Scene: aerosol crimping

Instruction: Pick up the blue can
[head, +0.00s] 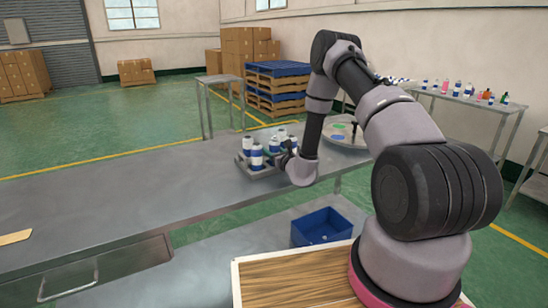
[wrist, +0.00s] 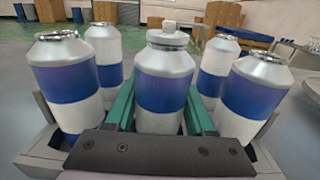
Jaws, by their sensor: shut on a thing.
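Several silver-topped cans with blue and white bands stand upright in a grey tray (head: 262,170) on the long metal table. In the wrist view, the middle can (wrist: 164,85) stands between the two green fingers of my gripper (wrist: 163,112). The gripper is shut on this can, and a pale cap or valve shows on its top. One can (wrist: 70,80) stands to its left and another (wrist: 252,85) to its right. Two more stand farther back. In the head view the gripper is at the right side of the tray, partly hidden by my arm.
A blue bin (head: 321,227) sits lower, in front of the long table (head: 110,185). A round disc (head: 347,133) with coloured spots is behind my arm. A back table (head: 470,100) holds several bottles.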

